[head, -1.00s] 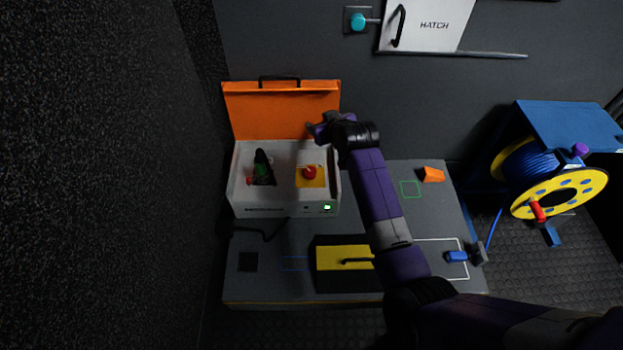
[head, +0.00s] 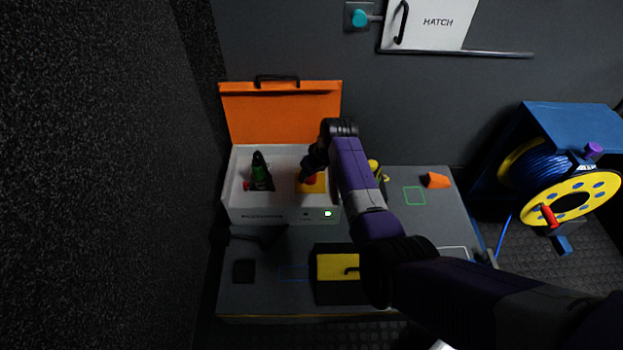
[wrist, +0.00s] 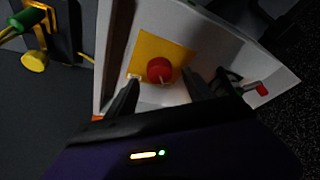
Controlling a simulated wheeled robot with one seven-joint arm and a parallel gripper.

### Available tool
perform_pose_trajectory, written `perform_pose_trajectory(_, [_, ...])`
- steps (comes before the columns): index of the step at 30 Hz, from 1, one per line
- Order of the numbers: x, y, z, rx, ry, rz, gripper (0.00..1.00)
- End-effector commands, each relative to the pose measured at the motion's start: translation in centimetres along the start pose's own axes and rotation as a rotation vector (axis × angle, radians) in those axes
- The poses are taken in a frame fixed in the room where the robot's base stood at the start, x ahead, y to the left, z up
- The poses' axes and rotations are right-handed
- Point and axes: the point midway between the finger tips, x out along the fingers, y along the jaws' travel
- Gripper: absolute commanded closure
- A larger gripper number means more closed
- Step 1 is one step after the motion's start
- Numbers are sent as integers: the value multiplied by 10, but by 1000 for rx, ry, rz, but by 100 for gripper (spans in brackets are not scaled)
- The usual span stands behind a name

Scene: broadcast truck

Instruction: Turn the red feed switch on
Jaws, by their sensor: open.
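A round red knob (head: 311,179) sits on a yellow plate (head: 318,188) inside an open white case (head: 280,215) with a raised orange lid (head: 280,112). My gripper (head: 312,163) is over this plate in the head view and partly covers the knob. In the wrist view my gripper (wrist: 161,88) is open, with the red knob (wrist: 159,69) showing between and beyond its fingers. I cannot tell whether they touch it. A smaller red part (head: 247,185) is beside a dark and green piece at the case's left; a red-tipped part (wrist: 262,89) shows in the wrist view.
The case stands on a grey bench (head: 430,225) with a yellow drawer-like panel (head: 337,266). An orange block (head: 437,180) lies at the right. A blue and yellow cable reel (head: 570,195) stands beyond. The white hatch (head: 430,25) is on the back wall.

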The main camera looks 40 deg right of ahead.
Motion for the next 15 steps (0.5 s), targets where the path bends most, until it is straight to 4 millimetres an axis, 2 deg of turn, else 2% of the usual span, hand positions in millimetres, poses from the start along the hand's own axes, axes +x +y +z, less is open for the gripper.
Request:
perform_pose_trajectory(1, [10, 0, 2, 1, -1, 0, 39])
perform_pose_trajectory(6, [22, 0, 0, 1, 0, 1, 39])
perform_pose_trajectory(15, [25, 1, 0, 1, 1, 1, 39])
